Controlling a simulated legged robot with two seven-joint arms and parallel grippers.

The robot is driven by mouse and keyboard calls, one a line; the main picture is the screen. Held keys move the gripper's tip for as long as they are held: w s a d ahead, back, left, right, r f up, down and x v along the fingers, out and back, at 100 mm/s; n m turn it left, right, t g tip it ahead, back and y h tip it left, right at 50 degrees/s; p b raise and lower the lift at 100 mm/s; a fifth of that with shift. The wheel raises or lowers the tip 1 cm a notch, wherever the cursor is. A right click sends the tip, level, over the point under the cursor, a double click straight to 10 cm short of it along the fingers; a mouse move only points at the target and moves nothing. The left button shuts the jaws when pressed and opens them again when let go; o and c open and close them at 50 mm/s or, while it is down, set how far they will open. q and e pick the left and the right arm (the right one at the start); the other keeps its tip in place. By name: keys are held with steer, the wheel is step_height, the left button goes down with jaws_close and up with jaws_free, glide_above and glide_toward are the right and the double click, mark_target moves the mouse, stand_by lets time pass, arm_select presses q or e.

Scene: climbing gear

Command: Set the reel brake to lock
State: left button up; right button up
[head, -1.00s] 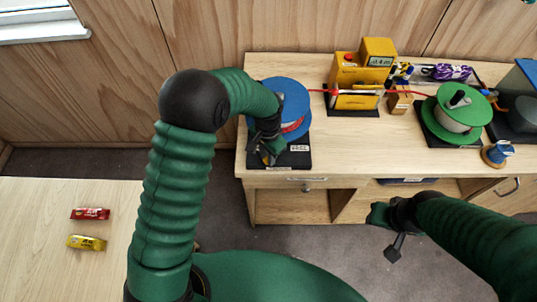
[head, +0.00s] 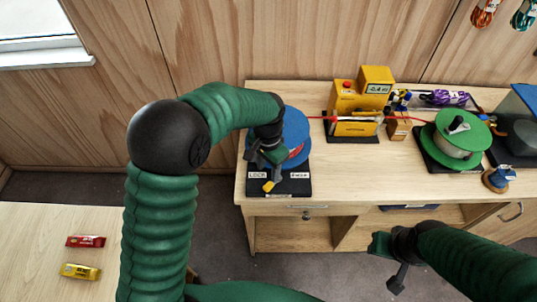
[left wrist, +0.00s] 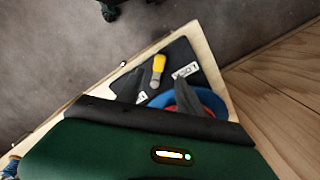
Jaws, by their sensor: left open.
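The blue reel (head: 296,125) with red line stands on a black base (head: 291,187) at the bench's left end. The base carries a LOCK label (head: 257,175) on the left and a FREE label (head: 299,175) on the right. The brake lever (head: 268,187) has a yellow grip; in the left wrist view the lever (left wrist: 158,65) sticks out between the labels. My left gripper (head: 266,160) is open above the base, partly covering the reel. Its fingers (left wrist: 158,92) are near the lever without visibly holding it. My right gripper (head: 383,246) hangs before the bench; its jaws are unclear.
A yellow meter (head: 357,103) stands right of the reel, with red line running through it to a green reel (head: 460,135). A small blue spool (head: 498,178) is near the right front edge. Red (head: 86,241) and yellow (head: 81,271) packets lie on the left table.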

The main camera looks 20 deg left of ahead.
arm_select(q)
step_height(320, 180, up, 8)
steer(key=shift+r, duration=0.25)
steer(key=s+a+f+n+t, duration=0.1)
steer(key=s+a+f+n, duration=0.1)
steer(key=s, duration=0.6)
steer(key=s+a+f+n+t, duration=0.1)
steer(key=s+a+f+n, duration=0.2)
steer(key=s+f, duration=0.3)
steer(key=shift+s+a+n+t, duration=0.25)
steer(key=shift+s+n, duration=0.25)
steer(key=shift+s, duration=0.35)
